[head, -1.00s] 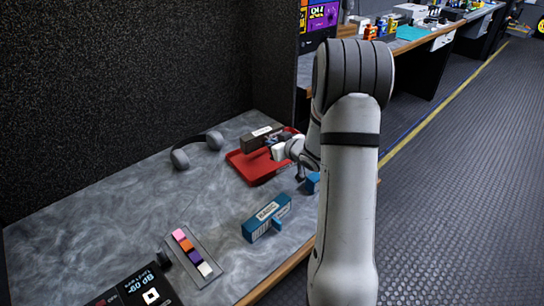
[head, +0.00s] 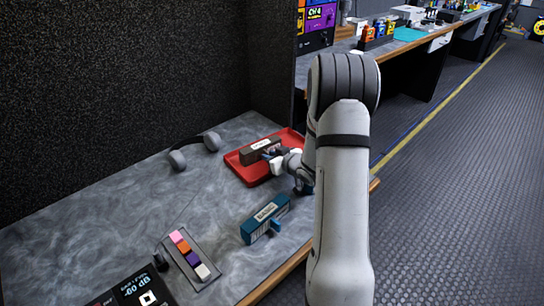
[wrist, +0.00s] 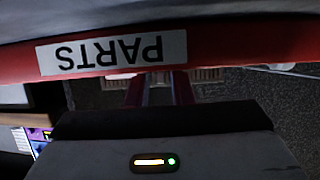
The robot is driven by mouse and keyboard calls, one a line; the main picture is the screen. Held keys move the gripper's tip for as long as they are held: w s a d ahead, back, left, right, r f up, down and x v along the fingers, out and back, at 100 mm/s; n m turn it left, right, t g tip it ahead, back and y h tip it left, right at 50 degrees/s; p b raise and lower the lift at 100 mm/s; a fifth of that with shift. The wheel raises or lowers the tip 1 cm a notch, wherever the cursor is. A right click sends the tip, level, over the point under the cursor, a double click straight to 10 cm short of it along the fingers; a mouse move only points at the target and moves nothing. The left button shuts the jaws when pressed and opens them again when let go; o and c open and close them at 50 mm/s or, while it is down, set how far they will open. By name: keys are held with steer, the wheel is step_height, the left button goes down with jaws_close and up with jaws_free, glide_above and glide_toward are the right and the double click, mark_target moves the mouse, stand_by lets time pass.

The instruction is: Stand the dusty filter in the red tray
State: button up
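The dusty filter (head: 262,151), a grey-brown block with a white label, is upright over or in the red tray (head: 237,170). I cannot tell whether its bottom touches the tray floor. My gripper (head: 271,155) reaches it from the right and appears shut on it. In the wrist view the two fingers (wrist: 160,88) point to the tray's red wall (wrist: 230,45), which carries an upside-down PARTS label. That wall hides most of what is between the fingertips.
A blue filter (head: 265,219) lies nearer on the grey table (head: 130,220). A dark speckled wall (head: 120,90) stands behind.

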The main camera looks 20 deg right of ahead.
steer(key=shift+o, duration=0.8)
steer(key=shift+r, duration=0.2)
steer(key=p+v, duration=0.1)
steer(key=v, duration=0.9)
steer(key=shift+s+d+r, duration=0.15)
steer(key=shift+s+r, duration=0.05)
steer(key=shift+s, duration=0.1)
steer(key=shift+s+d+r, duration=0.1)
steer(key=shift+s+r, duration=0.1)
steer(key=shift+s, duration=0.35)
